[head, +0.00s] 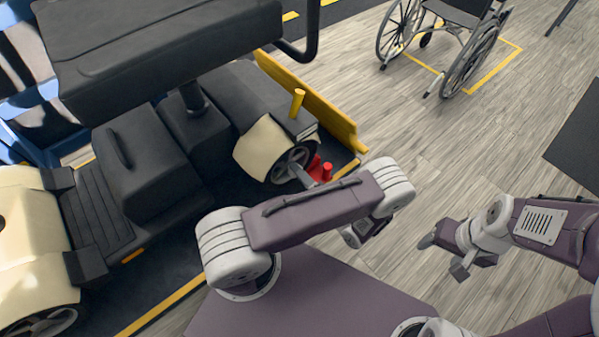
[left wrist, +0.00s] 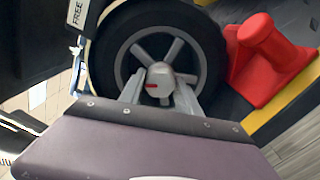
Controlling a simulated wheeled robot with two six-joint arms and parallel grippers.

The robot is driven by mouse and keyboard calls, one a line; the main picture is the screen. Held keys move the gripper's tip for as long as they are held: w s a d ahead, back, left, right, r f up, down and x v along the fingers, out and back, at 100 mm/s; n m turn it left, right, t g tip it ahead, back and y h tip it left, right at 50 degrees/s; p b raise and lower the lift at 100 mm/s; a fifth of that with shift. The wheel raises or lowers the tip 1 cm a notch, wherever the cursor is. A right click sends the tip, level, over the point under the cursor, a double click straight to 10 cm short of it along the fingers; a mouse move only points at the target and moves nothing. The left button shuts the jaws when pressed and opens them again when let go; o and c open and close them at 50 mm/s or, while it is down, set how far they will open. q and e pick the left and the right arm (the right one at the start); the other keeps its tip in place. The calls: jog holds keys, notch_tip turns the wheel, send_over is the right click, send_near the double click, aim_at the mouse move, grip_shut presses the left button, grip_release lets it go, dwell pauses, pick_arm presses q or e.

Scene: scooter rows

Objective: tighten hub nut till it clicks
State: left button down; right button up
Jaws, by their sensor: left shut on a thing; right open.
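The scooter's rear wheel (head: 283,165) has a dark tyre and grey spokes, and it faces my left arm. In the left wrist view the hub nut (left wrist: 160,80) is a grey rounded piece with a red mark, at the wheel's centre. My left gripper (left wrist: 160,95) has one finger on each side of the nut and is shut on it. In the head view my left gripper (head: 300,174) reaches the hub, and the nut is hidden there. My right gripper (head: 444,256) is open and empty, above the floor at the right.
A red chock (head: 321,168) stands beside the wheel; it also shows in the left wrist view (left wrist: 265,60). A yellow lever (head: 297,103) rises above the fender. A yellow rail (head: 315,100) runs behind the scooter. A wheelchair (head: 445,40) stands far back; the floor between is clear.

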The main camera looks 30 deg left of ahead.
pick_arm(q)
jog(key=m, duration=0.3)
jog(key=shift+m, duration=0.3)
dwell(1.0)
jog(key=c, duration=0.9)
grip_release()
jog(key=shift+o, duration=0.2)
jog(key=v, duration=0.9)
